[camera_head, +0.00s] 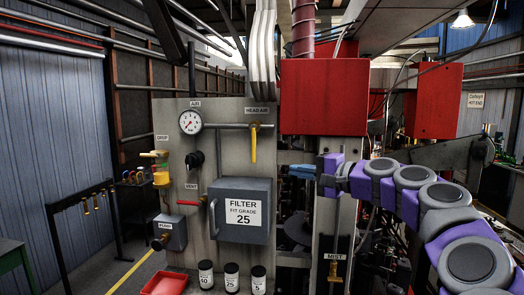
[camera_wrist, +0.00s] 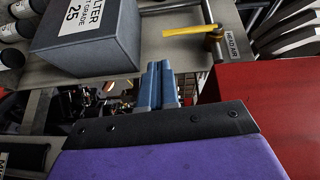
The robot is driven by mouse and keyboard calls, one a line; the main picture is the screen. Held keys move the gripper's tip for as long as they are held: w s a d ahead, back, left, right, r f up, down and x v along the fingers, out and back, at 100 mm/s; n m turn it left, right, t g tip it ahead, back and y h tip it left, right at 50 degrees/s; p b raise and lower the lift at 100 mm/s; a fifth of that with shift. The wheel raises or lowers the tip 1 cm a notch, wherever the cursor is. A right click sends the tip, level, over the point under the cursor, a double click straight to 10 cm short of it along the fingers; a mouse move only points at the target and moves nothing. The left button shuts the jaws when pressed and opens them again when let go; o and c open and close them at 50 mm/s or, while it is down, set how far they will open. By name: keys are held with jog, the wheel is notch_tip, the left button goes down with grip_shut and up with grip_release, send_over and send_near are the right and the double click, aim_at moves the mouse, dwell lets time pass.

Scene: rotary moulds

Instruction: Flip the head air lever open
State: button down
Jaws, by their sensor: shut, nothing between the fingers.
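The head air lever is a yellow handle (camera_head: 253,145) on a grey pipe fitting under the HEAD AIR label. In the head view it hangs straight down. In the wrist view, which is turned sideways, the yellow handle (camera_wrist: 193,30) points left from its brass fitting. My gripper (camera_head: 298,171) has blue fingers, right of the lever and a little lower, in front of the machine. In the wrist view the gripper (camera_wrist: 161,72) has its two fingers together with nothing between them. They are apart from the lever.
A grey filter box (camera_head: 243,227) with a handle juts from the panel below the lever. A red box (camera_head: 323,97) sits above my gripper. A gauge (camera_head: 190,122), a yellow drop valve (camera_head: 160,178) and a red tray (camera_head: 163,284) are farther left. Small jars stand below the filter box.

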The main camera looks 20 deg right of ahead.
aim_at(254, 145)
jog(key=shift+m+t+h, duration=0.4)
jog(key=shift+m+t, duration=0.1)
jog(key=shift+m, duration=0.1)
jog(key=shift+r+p+x, duration=0.2)
jog(key=shift+p+x, duration=0.05)
jog(key=shift+x, duration=1.65)
jog(key=shift+r+p+x, duration=0.2)
jog(key=shift+p+x, duration=0.1)
jog(key=shift+x, duration=1.65)
jog(key=shift+r+p+x, duration=0.2)
jog(key=shift+p+x, duration=0.05)
jog(key=shift+x, duration=1.65)
jog(key=shift+d, duration=0.15)
